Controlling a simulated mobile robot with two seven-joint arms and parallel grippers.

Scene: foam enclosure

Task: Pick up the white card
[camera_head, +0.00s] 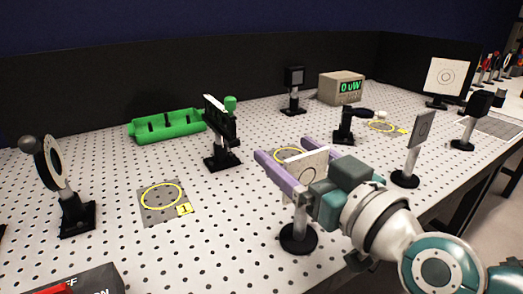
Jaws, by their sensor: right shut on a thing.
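The white card (312,164) is a small upright plate with a dark ring mark, on a short post with a round black base (298,239). My right gripper (282,147), with two lilac fingers, reaches in from the lower right and is shut on the white card, one finger on each side. The fingers and gripper body hide part of the card and the upper post. I cannot tell whether the base touches the table. My left gripper is not in view.
The perforated white table (110,250) carries a ring mount (58,170), a black mount (220,135), a green tray (167,124), a power meter (341,88) and a grey plate on a post (418,130). A yellow ring marked 1 (162,197) has free room. A larger target screen (446,78) stands behind.

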